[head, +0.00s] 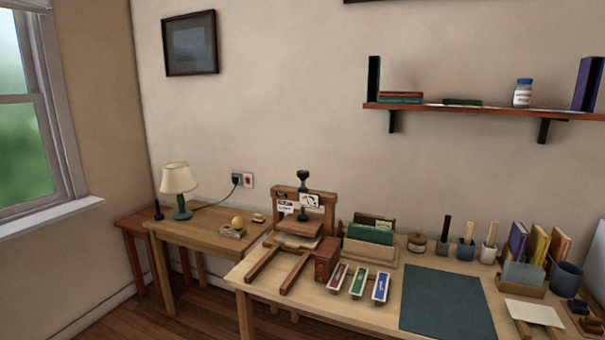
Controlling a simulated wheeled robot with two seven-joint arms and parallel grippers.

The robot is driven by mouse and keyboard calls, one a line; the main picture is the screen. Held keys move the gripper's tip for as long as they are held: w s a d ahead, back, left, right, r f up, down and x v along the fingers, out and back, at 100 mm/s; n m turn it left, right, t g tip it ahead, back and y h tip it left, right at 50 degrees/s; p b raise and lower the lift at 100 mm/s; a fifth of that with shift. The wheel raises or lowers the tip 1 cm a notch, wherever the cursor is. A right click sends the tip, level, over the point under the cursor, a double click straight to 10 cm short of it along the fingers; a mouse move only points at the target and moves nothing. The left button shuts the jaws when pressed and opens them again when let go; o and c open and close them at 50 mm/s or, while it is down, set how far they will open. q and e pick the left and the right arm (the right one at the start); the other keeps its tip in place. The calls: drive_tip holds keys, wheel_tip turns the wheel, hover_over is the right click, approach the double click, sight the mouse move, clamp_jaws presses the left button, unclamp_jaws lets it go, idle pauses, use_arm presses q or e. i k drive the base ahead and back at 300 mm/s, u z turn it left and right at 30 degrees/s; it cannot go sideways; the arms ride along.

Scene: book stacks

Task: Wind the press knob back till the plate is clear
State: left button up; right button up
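The wooden book press (331,216) stands at the left end of the long table, with two rails reaching toward the front. Its dark press knob (303,175) sits on top of the crossbeam. The dark screw (303,214) comes down below the beam to the wooden plate (301,228). The plate lies low, over a pale flat stack (297,241) between the posts. Whether plate and stack touch is too small to tell. Small labels (310,200) are on the beam. Neither of my grippers is in view.
A reddish-brown block (327,259) stands close to the press's right side. Three coloured strips in trays (358,281), a dark green mat (445,302) and a box of files (370,248) are further right. A lamp (179,183) stands on the left side table. The mat is clear.

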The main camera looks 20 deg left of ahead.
sight(302, 175)
drive_tip(key=u, duration=2.25)
drive_tip(key=i, duration=2)
drive_tip(key=z, duration=3.5)
